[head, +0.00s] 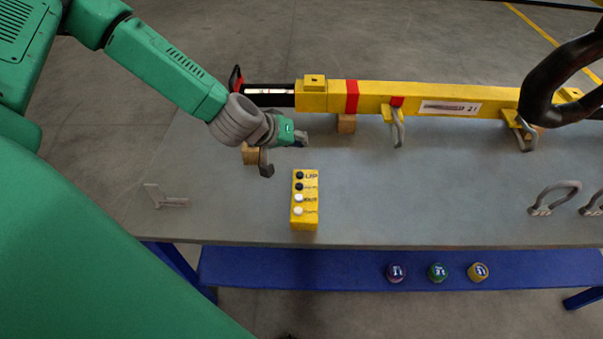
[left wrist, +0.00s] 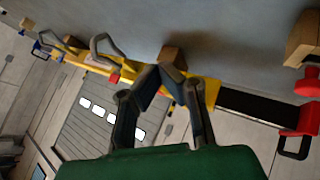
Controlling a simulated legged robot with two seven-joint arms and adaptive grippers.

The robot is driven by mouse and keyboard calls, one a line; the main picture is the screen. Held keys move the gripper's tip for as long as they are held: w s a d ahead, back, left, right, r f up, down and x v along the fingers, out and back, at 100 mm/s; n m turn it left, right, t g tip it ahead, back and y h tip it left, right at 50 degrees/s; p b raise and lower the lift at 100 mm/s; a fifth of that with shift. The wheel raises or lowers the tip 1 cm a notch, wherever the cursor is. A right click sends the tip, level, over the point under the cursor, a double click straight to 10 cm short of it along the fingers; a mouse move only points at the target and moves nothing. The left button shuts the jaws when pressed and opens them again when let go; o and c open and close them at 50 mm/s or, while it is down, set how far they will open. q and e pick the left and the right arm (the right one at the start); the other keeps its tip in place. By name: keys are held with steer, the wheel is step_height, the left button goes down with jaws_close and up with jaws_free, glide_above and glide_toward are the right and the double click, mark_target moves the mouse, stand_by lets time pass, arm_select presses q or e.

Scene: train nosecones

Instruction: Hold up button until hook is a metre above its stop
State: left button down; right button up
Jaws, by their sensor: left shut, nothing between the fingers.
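A yellow control box (head: 304,219) lies on the grey table, with two black buttons (head: 299,181) at its far end and two white buttons (head: 298,204) nearer me. The labels are too small to read. My left gripper (head: 284,154) is above the table, beyond and left of the box, apart from the buttons. It is shut and empty; its fingers also show in the left wrist view (left wrist: 158,74). A large dark hook (head: 540,95) hangs at the upper right, partly cut off by the frame. Its stop cannot be made out. My right gripper is out of view.
A yellow beam (head: 375,88) with a red band lies along the table's far side on wooden blocks (head: 346,124). Shackles (head: 554,197) stand at the right and a grey bracket (head: 165,197) at the left. A blue bench (head: 330,266) bears three coloured buttons or knobs.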

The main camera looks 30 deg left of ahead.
mark_target(299, 174)
arm_select(q)
steer(key=f+b, duration=0.1)
steer(key=f, duration=0.1)
steer(key=a+f+b, duration=0.1)
steer(key=b, duration=0.1)
steer(key=shift+f, duration=0.4)
steer(key=f+b, duration=0.2)
steer(key=d+f+b, duration=0.1)
steer(key=f+b, duration=0.1)
steer(key=shift+f, duration=0.4)
steer(key=shift+f+b, duration=0.1)
steer(key=shift+b, duration=0.2)
steer(key=shift+a, duration=0.2)
steer(key=shift+a, duration=0.15)
steer(key=shift+d, duration=0.3)
steer(key=shift+a, duration=0.2)
steer(key=shift+d+f, duration=0.1)
